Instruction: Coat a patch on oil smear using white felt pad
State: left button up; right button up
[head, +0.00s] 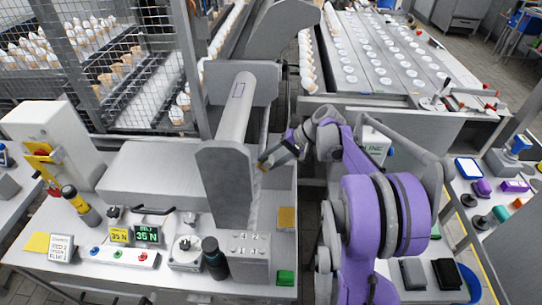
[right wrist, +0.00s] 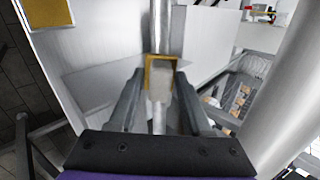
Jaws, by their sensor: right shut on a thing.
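My right gripper (head: 266,162) reaches left from the purple arm to the side of the tall grey machine housing (head: 226,170). In the right wrist view its two fingers (right wrist: 160,98) are shut on a small whitish pad (right wrist: 160,88) with a yellow border, which I take for the white felt pad. The pad is in front of a shiny metal bar (right wrist: 160,30). I cannot tell whether it touches the bar. I cannot make out the oil smear in either view. My left gripper is not in view.
A yellow-brown square (head: 287,218) sits right of the housing. A wire-mesh guard (head: 105,70) and a conveyor of cones stand behind.

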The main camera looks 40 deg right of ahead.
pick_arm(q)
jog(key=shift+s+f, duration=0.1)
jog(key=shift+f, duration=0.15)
pick_arm(e)
jog(key=shift+s+a, duration=1.35)
jog(key=shift+s, duration=0.25)
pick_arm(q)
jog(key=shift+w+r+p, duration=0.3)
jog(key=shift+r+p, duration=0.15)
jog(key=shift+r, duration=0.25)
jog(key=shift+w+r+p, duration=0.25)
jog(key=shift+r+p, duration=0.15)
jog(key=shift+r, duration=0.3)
pick_arm(e)
send_near(261, 175)
jog(key=shift+w+f, duration=0.15)
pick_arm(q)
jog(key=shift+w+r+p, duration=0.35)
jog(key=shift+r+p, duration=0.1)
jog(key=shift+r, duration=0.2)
pick_arm(e)
jog(key=v, duration=0.3)
